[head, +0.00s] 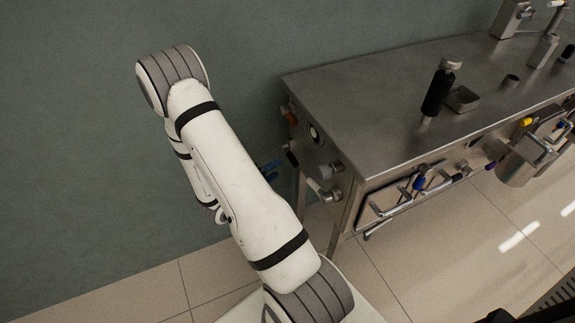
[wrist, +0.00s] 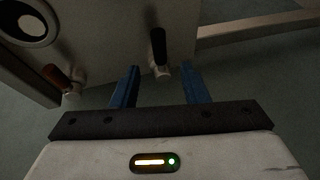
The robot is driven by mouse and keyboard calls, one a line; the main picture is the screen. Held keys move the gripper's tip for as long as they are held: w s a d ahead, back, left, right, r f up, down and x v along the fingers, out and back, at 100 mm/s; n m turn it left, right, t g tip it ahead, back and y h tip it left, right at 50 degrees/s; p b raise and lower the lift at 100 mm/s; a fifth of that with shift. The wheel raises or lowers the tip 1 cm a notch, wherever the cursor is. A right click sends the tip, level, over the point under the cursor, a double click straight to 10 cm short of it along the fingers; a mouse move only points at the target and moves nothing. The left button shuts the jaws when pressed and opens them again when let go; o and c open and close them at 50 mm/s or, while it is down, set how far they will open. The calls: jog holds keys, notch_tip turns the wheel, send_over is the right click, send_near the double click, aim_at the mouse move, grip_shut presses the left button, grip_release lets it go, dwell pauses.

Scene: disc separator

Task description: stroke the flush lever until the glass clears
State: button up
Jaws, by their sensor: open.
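A dark-handled lever (wrist: 159,45) stands out from the side panel of the steel bench. In the head view a dark handle (head: 291,155) shows low on that panel, close to my gripper. My gripper (wrist: 160,72) has blue fingers spread apart and empty. The lever's metal base shows in the gap just beyond the fingertips; I cannot tell whether they touch. In the head view my gripper (head: 269,168) is mostly hidden behind my arm. A round glass (head: 314,132) with a dark ring and pale centre sits on the panel; it also shows in the wrist view (wrist: 24,22). Which lever is the flush one is unmarked.
An orange-brown handle (wrist: 55,77) is left of the dark lever; an orange one shows in the head view (head: 287,115). Pale handles (head: 327,170) project near the bench's front leg. The steel bench (head: 370,100) carries a black-bodied fitting (head: 437,92). The wall is close behind.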

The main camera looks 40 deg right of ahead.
aim_at(290, 160)
jog(key=x, duration=0.7)
jog(key=shift+d+f+b, duration=0.1)
jog(key=shift+d+b, duration=0.15)
jog(key=shift+b, duration=0.05)
grip_shut()
dwell(0.4)
